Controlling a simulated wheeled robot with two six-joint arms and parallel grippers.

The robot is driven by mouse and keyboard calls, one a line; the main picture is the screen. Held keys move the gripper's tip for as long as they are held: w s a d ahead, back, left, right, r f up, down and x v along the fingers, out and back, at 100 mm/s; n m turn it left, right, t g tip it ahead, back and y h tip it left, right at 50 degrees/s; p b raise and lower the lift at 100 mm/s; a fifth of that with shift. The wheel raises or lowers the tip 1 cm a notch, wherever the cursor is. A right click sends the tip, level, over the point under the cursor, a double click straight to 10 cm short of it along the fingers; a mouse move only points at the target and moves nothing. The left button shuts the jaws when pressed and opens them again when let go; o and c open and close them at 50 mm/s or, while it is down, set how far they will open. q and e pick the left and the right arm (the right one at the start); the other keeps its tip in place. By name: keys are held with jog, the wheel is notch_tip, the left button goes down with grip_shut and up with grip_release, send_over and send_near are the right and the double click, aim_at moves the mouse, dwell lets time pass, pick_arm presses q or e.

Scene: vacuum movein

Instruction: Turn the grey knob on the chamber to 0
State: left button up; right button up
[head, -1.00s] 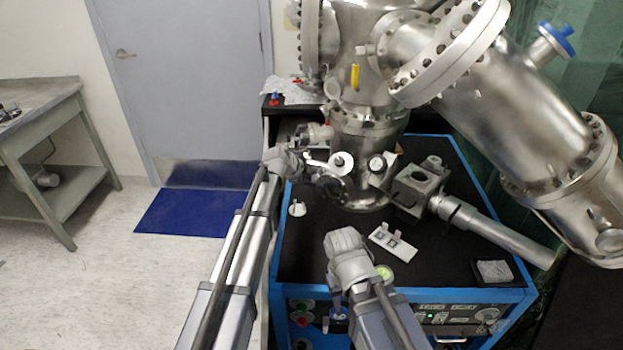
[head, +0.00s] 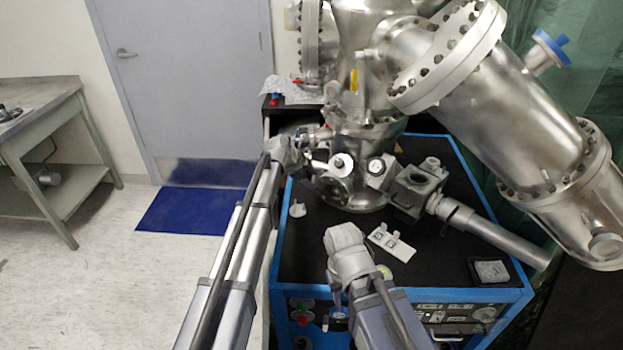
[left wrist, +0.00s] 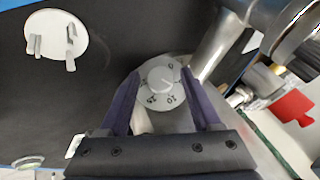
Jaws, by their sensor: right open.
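The grey knob (left wrist: 161,75) on its round numbered dial (left wrist: 158,103) is in the middle of the left wrist view. A line on its face points to the lower right. My left gripper (left wrist: 162,78) has its two purple fingers apart, one on each side of the dial, with a gap to the knob's raised centre. In the head view my left gripper (head: 287,150) is beside the steel chamber (head: 368,135); the knob cannot be made out there. My right gripper (head: 345,242) is open, above the black bench top; its fingers are mostly hidden.
A steel valve block and tube (head: 480,222) stretch right. A small dark tray (head: 490,271) sits at the front right.

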pick_arm(q)
jog(key=shift+o, duration=0.3)
jog(key=p+v, duration=0.6)
jog(key=v, duration=0.2)
jog(key=shift+f, duration=0.15)
